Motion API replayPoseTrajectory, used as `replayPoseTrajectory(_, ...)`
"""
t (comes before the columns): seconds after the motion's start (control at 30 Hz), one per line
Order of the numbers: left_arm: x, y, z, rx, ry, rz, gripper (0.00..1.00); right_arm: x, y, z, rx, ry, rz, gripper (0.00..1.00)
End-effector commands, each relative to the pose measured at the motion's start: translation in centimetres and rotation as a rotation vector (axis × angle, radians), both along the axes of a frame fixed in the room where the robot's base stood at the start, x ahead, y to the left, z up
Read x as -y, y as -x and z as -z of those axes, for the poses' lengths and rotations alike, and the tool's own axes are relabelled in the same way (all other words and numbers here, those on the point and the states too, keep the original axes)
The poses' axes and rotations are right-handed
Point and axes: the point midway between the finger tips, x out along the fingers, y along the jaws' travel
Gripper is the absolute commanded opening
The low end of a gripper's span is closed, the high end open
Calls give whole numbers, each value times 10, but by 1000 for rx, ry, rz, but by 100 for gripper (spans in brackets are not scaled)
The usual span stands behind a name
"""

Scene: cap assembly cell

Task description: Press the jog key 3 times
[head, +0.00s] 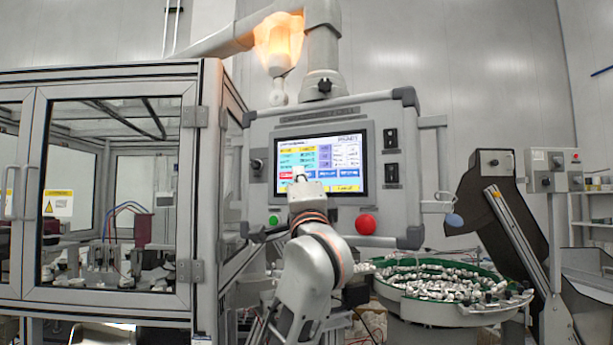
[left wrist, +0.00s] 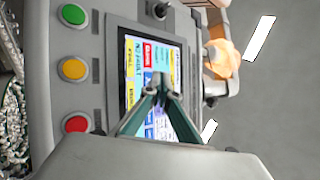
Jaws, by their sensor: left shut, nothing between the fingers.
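The control panel (head: 400,125) carries a lit touch screen (head: 345,150) with several coloured keys along its lower part. A red key (head: 286,175) and blue keys (head: 347,172) show there; the labels are too small to tell which is the jog key. My left gripper (head: 299,174) is in front of the screen's lower left part and hides some keys. In the left wrist view its fingertips (left wrist: 157,83) are together and empty, over the screen (left wrist: 134,60), which appears turned sideways. I cannot tell whether they touch it. My right gripper is out of view.
Below the screen are a green button (head: 273,219) and a large red button (head: 366,224). A yellow button (left wrist: 74,69) shows between them in the left wrist view. A glazed machine enclosure (head: 110,190) stands left; a green-rimmed bowl of parts (head: 395,265) stands lower right.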

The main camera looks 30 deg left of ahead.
Motion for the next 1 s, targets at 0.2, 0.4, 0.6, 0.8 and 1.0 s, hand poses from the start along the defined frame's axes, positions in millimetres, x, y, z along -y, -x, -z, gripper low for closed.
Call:
replayPoseTrajectory(0.2,2,19,-1,3,2,2,0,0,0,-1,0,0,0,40)
replayPoseTrajectory(0.4,3,37,0,2,1,1,0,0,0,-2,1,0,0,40)
replayPoseTrajectory(0.6,4,47,0,1,1,1,0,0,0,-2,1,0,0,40)
replayPoseTrajectory(0.8,4,48,0,1,1,1,0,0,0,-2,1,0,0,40)
replayPoseTrajectory(1.0,4,48,0,1,1,1,0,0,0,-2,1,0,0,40)
